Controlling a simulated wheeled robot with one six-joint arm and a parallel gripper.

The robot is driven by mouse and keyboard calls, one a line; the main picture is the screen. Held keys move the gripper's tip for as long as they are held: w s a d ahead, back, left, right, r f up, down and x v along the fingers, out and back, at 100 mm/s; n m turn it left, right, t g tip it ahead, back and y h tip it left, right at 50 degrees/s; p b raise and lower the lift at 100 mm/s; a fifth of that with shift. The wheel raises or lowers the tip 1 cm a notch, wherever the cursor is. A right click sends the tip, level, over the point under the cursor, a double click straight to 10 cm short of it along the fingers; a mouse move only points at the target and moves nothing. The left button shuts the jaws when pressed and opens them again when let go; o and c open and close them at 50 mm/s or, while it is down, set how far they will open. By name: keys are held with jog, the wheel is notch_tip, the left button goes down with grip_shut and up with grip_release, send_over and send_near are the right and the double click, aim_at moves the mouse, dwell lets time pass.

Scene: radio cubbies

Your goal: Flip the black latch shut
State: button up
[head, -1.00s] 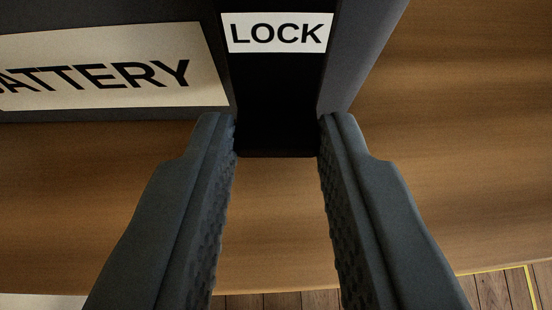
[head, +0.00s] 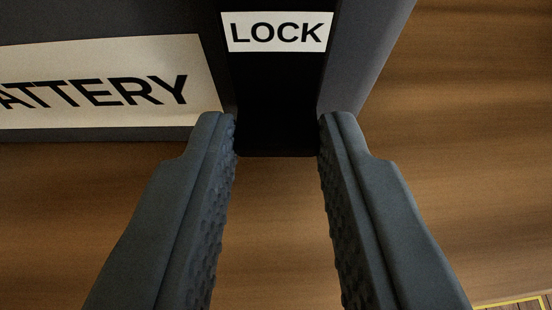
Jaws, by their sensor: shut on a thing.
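The black latch (head: 277,95) has a white label reading LOCK (head: 277,33) and hangs down at the top middle of the head view. My gripper (head: 277,130) has a dark finger on each side of the latch's lower end. The fingertips touch its two edges, so it is shut on the latch. To the left is a dark grey body with a pale BATTERY label (head: 100,85), cut off at the picture's left edge. The latch's upper end is out of view.
A brown wooden surface (head: 460,180) lies below and to the right, with no loose objects on it. A yellow line (head: 515,302) and a bit of plank floor show at the bottom right corner.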

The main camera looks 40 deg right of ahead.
jog(key=o, duration=1)
jog(key=v, duration=1.7)
jog(key=shift+s+a, duration=0.2)
jog(key=s+a+r+n+t+y, duration=0.3)
jog(key=s+a+r, duration=0.3)
jog(key=s+r, duration=0.3)
jog(key=s+a+r+n+t+y, duration=0.4)
jog(key=s+r, duration=0.6)
jog(key=r, duration=0.5)
jog(key=a, duration=0.2)
jog(key=shift+a+r+y, duration=0.3)
jog(key=shift+a+r, duration=0.05)
jog(key=shift+a, duration=0.05)
